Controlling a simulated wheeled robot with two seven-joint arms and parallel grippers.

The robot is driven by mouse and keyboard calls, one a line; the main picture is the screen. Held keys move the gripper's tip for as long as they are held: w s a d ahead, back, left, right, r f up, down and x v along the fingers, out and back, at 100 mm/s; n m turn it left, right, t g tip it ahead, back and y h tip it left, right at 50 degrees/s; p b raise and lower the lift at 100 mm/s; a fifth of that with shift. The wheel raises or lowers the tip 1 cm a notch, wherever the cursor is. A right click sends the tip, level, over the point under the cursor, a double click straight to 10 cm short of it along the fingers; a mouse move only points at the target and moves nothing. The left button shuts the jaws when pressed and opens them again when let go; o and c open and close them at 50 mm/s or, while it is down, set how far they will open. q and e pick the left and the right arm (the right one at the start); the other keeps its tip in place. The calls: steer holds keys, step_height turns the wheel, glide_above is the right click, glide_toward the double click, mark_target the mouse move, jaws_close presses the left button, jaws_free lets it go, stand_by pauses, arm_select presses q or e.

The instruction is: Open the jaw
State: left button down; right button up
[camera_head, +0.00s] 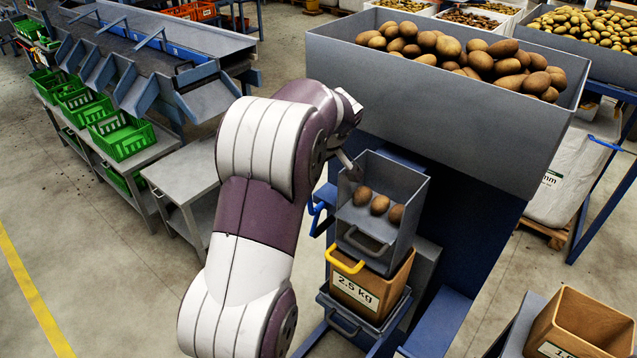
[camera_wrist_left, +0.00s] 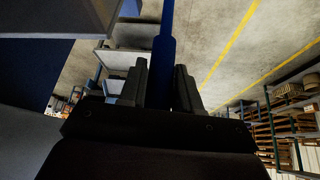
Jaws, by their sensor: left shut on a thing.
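My left gripper (camera_wrist_left: 162,90) is shut on a blue lever (camera_wrist_left: 166,50), whose bar stands between the two dark fingers in the left wrist view. In the head view my left arm reaches up beside the grey hopper, and its own links hide most of the gripper. A blue bent bar (camera_head: 317,214) shows just right of my arm; I cannot tell whether it is the same lever. A grey open-fronted chute (camera_head: 412,190) holds several potatoes (camera_head: 379,205). No separate jaw can be made out. My right gripper is not in view.
A large grey hopper (camera_head: 430,110) full of potatoes stands behind. A brown box marked 2.5 kg (camera_head: 360,290) with a yellow handle sits below the chute. Another brown box (camera_head: 580,325) is at lower right. Green crates (camera_head: 122,137) line a bench at left. Floor at lower left is clear.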

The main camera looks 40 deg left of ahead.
arm_select(q)
steer(key=shift+r, duration=0.1)
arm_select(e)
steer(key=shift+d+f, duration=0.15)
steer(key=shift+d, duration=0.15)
arm_select(q)
steer(key=c, duration=0.9)
jaws_free()
steer(key=shift+d, duration=0.3)
steer(key=shift+r, duration=0.15)
steer(key=p+v, duration=0.7)
steer(key=v, duration=0.5)
steer(key=shift+d, duration=0.2)
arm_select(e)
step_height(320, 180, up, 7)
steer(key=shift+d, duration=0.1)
